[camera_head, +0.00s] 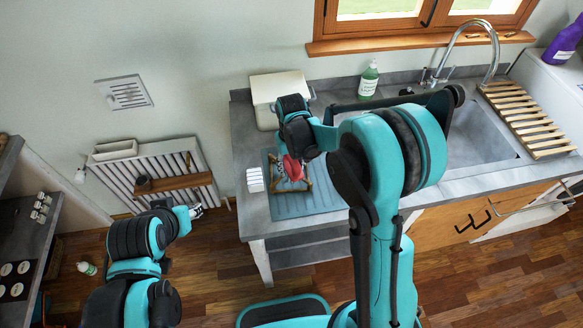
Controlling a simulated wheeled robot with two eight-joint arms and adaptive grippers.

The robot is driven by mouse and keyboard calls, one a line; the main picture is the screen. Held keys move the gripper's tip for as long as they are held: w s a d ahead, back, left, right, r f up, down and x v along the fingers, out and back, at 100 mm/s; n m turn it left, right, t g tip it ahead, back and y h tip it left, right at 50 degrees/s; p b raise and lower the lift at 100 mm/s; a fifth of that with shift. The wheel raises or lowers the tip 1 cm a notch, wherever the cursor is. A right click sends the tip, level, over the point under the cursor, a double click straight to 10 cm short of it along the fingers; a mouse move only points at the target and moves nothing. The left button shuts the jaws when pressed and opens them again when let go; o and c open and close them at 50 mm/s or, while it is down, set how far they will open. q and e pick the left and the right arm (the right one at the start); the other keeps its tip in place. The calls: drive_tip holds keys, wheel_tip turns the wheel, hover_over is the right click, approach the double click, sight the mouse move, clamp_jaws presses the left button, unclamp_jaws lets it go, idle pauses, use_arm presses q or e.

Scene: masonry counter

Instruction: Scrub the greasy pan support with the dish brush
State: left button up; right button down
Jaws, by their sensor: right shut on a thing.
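The pan support (279,187) is a small brownish frame on the blue ribbed mat (312,204) on the counter. My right gripper (292,160) reaches down over it from above, shut on a red thing (292,168) that appears to be the dish brush. The brush's lower end is at the pan support; I cannot tell whether it touches. My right arm hides part of the mat and counter. My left gripper (196,211) hangs over the floor at the left, away from the counter, too small to show whether its fingers are apart.
A white block (255,180) stands at the mat's left edge. A pale box (282,88) stands behind. A green soap bottle (369,80) is near the wall. The sink (480,142) and wooden slat rack (527,115) lie to the right. A radiator (150,165) is at the left wall.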

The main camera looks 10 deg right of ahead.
sight(291, 162)
drive_tip(key=shift+w+r, duration=0.1)
drive_tip(key=shift+r, duration=0.45)
drive_tip(key=shift+r+p, duration=1.45)
drive_tip(key=shift+r, duration=0.55)
